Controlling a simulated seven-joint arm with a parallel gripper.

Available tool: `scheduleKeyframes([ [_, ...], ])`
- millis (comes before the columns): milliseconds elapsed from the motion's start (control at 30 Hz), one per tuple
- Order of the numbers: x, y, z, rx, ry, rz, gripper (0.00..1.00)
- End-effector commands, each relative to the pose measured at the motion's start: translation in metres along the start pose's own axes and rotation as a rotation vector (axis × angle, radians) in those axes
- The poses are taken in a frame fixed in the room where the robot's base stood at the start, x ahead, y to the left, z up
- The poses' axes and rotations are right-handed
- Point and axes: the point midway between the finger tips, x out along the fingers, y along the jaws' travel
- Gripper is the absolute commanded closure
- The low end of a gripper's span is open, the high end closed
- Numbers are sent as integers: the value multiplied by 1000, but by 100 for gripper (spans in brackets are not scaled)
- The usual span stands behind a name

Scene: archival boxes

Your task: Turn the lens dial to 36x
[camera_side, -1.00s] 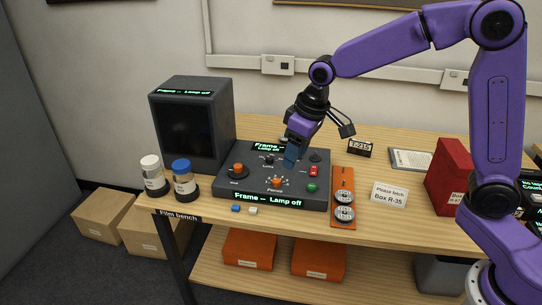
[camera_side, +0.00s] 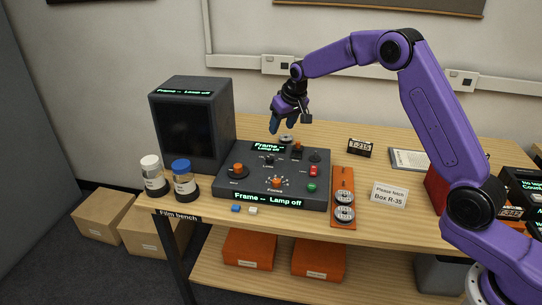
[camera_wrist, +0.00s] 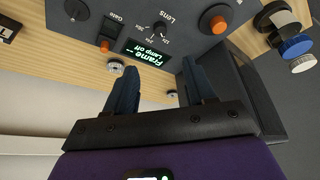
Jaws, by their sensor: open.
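The lens dial (camera_side: 268,160) is a small black knob on the back left of the dark grey control panel (camera_side: 222,185). In the wrist view the lens dial (camera_wrist: 159,29) sits beside its "Lens" label, with small magnification marks around it. I cannot read its setting surely. My gripper (camera_side: 278,127) is open and empty, above and behind the panel's back edge, apart from the dial. In the wrist view my gripper (camera_wrist: 161,75) has its fingers spread, with the dial beyond them. The panel displays (camera_side: 268,199) read "Frame -- Lamp off".
A dark monitor (camera_side: 187,125) stands left of the panel. Two capped jars (camera_side: 184,183) stand at the front left. An orange strip with reels (camera_side: 343,182) lies right of the panel. The panel also carries an orange-topped knob (camera_side: 238,172), a red switch (camera_side: 313,171) and a green button (camera_side: 311,188).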

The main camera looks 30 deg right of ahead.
Motion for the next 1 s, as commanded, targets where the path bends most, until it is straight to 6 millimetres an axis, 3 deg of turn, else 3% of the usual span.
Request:
scheduleKeyframes([
  [600, 105, 0, 2, -1, -3, 0, 46],
  [1000, 154, 0, 0, -1, -1, 0, 46],
])
